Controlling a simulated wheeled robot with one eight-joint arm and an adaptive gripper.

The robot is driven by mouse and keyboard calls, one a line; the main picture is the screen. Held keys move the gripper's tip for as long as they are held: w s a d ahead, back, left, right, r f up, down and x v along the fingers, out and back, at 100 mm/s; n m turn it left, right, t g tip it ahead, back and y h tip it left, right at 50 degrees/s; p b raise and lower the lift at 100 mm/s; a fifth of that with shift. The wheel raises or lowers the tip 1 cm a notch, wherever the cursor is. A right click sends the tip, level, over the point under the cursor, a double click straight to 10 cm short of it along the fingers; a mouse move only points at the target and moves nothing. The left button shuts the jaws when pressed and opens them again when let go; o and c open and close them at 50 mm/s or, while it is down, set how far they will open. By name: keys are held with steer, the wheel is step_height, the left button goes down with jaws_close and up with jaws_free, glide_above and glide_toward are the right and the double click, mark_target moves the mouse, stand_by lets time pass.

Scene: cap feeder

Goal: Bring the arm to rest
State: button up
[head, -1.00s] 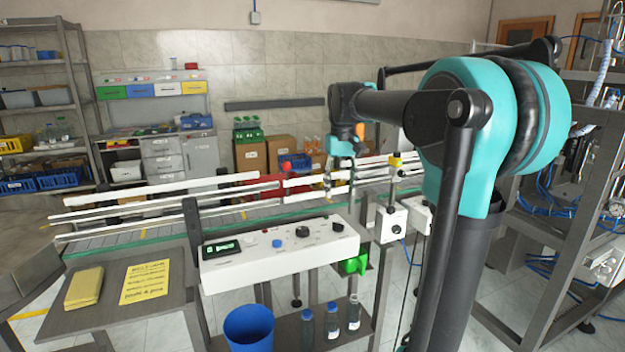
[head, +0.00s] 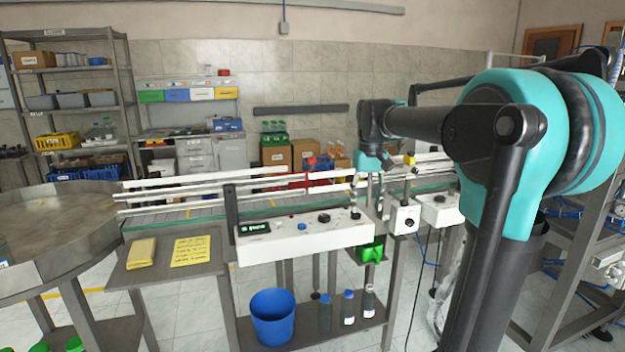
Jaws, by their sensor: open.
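My arm reaches in from the right of the head view and runs left across the picture. Its wrist hangs downward over the conveyor. My gripper (head: 360,190) is small at this distance and points down near the conveyor rails (head: 240,183), just behind the right end of the white control box (head: 300,237). It is open, and I see nothing held in it. Whether its fingertips touch anything is too small to tell.
A round metal feeder table (head: 60,215) stands at the left. A side table holds a yellow block (head: 141,252) and a yellow sheet (head: 190,251). Below the box are a blue bin (head: 272,318) and several bottles. A metal frame stands at the right.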

steer(key=s+d+f+m+t, duration=0.1)
steer(key=s+d+f+t, duration=0.1)
steer(key=s+f, duration=0.8)
steer(key=s+d+f+m+t, duration=0.1)
steer(key=s+f+t, duration=0.1)
steer(key=s+f, duration=0.9)
step_height(320, 180, down, 5)
steer(key=shift+s+d+r, duration=0.1)
steer(key=shift+s+d, duration=0.15)
steer(key=shift+d, duration=0.1)
